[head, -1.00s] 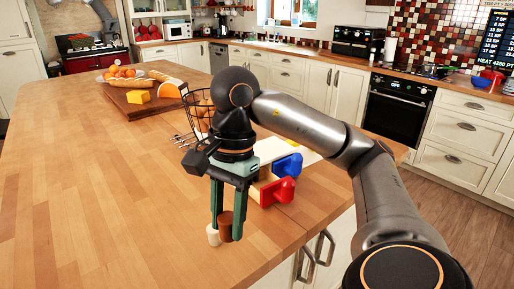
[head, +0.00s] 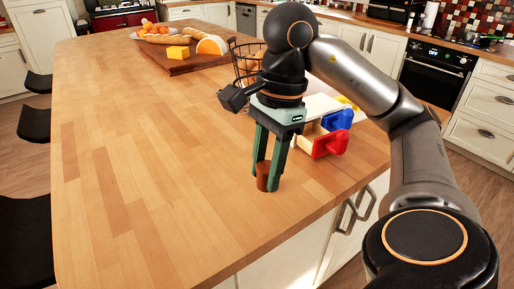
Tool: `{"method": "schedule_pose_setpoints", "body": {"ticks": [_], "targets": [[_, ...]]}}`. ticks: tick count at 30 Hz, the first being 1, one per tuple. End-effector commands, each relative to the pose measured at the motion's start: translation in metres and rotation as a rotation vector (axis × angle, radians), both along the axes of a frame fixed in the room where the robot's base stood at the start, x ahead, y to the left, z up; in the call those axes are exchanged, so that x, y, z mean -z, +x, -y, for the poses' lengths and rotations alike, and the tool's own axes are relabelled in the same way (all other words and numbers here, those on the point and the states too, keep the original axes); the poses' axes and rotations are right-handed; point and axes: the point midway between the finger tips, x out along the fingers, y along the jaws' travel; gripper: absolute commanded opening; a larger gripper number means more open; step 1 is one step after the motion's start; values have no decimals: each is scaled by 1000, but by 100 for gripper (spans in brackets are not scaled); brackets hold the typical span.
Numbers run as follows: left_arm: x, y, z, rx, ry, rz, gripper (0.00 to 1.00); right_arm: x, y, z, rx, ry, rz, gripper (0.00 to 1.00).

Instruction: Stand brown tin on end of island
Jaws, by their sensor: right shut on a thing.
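The brown tin (head: 263,177) is a small upright cylinder between the fingertips of my right gripper (head: 266,182). The right gripper points down and is shut on it, one finger partly covering its right side. The tin is low over the wooden island top (head: 150,170), near its front right edge; I cannot tell whether its base touches the wood. My left gripper is not in view.
A red item (head: 330,144) and a blue item (head: 338,119) lie right of the gripper. A wire basket (head: 245,62) stands behind it. A cutting board (head: 190,62) with bread and cheese is farther back. The island's left and front are clear.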

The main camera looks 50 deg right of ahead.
Motion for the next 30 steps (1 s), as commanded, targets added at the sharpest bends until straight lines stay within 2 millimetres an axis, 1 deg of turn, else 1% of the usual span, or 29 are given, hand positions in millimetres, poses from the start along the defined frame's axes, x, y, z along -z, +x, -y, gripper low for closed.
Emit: {"method": "schedule_pose_setpoints", "body": {"ticks": [2,5,8,14,15,18,22,30], "targets": [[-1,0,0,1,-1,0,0,1,2,-1,-1,1,-1,0],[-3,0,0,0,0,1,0,5,13,-6,-4,4,-3,0],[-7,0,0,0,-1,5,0,14,33,-14,-5,5,-5,0],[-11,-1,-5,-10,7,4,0,36,80,-31,-4,4,-5,0],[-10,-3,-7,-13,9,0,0,41,89,-34,-5,3,-5,0],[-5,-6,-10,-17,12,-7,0,64,103,-38,-3,1,-5,0],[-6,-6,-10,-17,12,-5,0,82,117,-43,-1,1,-3,0],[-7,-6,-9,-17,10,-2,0,97,129,-47,-2,1,-3,0]]}}
